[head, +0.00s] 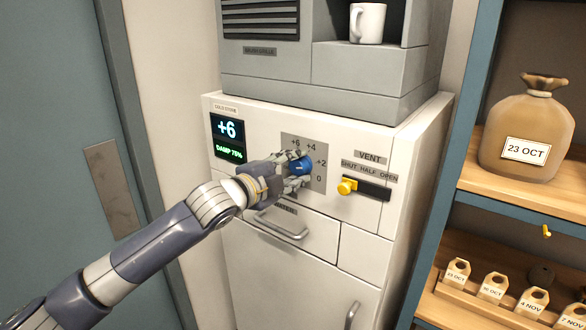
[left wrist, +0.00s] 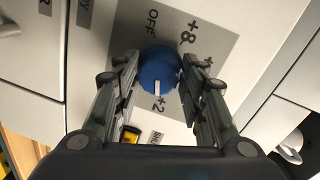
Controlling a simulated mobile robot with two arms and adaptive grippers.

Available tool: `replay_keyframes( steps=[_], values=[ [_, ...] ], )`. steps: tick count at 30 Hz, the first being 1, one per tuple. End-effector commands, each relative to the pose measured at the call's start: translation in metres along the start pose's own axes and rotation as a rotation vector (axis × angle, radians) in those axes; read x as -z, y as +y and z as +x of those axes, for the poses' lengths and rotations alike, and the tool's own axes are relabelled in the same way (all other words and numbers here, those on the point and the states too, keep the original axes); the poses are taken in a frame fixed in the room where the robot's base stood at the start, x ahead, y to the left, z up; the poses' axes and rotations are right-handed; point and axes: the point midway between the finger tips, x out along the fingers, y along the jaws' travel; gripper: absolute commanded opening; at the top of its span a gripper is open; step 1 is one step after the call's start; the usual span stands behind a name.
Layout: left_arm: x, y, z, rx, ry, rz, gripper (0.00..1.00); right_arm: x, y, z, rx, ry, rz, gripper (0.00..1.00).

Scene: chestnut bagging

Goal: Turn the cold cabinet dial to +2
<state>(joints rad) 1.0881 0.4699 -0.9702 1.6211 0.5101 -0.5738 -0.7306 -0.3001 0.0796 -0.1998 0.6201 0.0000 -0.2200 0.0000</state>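The cold cabinet dial (head: 302,164) is a round blue knob on a grey plate on the white cabinet's front. In the left wrist view the dial (left wrist: 159,70) has a white pointer mark directed at the +2 label. My right gripper is in neither view.
The vent slider with a yellow knob (head: 347,186) sits right of the dial. A drawer handle (head: 281,226) is below my gripper. A grey machine (head: 364,69) with a white mug (head: 367,22) stands on top. Shelves at right hold a sack (head: 527,130) and several small tagged bags.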

Motion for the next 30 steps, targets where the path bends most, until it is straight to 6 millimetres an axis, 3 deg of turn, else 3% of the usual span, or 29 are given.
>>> replay_keyframes(
  steps=[16,30],
  values=[
    [-0.001,0.000,-0.008,0.000,0.000,-0.001,0.57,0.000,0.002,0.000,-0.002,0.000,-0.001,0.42],
    [-0.002,0.001,-0.083,-0.001,-0.002,0.000,0.57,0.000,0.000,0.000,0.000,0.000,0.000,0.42]
  ],
)
